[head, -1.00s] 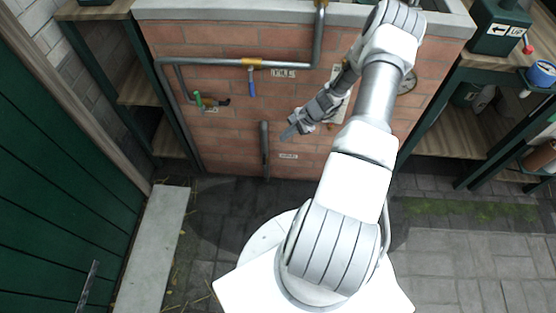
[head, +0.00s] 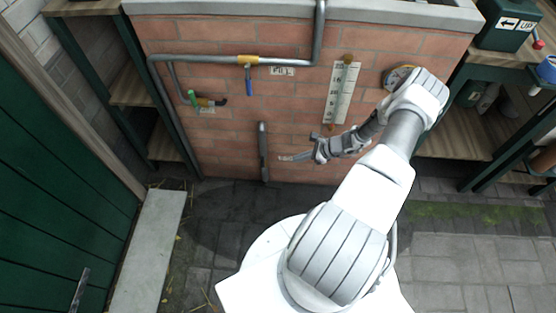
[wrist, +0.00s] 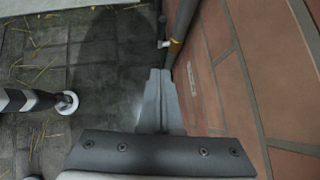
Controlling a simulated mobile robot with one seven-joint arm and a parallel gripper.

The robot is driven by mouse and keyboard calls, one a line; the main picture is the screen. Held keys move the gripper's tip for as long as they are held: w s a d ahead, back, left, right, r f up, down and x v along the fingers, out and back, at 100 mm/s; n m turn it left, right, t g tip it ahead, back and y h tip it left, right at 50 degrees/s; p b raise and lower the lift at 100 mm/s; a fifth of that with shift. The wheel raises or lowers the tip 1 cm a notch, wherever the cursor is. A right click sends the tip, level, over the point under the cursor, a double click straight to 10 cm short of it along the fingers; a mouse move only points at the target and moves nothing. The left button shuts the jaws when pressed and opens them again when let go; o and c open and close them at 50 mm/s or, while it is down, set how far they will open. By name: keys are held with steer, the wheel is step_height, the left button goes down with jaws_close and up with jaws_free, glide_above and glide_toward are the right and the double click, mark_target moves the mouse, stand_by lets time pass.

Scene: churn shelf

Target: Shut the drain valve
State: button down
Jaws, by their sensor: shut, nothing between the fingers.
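A short grey vertical pipe (head: 263,150) runs low on the brick wall in the head view. My gripper (head: 283,158) is shut and empty, just right of the vertical pipe.
A gauge board (head: 342,92) and round dial (head: 399,76) are on the wall. Shelves flank it. Paving before the wall is open.

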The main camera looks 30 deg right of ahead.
mark_target(263, 162)
steer(key=w+a+r+b+x, duration=0.1)
steer(key=b+x, duration=0.4)
steer(key=x, duration=0.7)
steer(key=shift+w+a+r, duration=0.2)
steer(key=shift+w+a, duration=0.15)
steer(key=shift+w, duration=0.05)
steer(key=shift+a+r+p, duration=0.1)
steer(key=shift+r+p, duration=0.15)
steer(key=shift+p, duration=0.55)
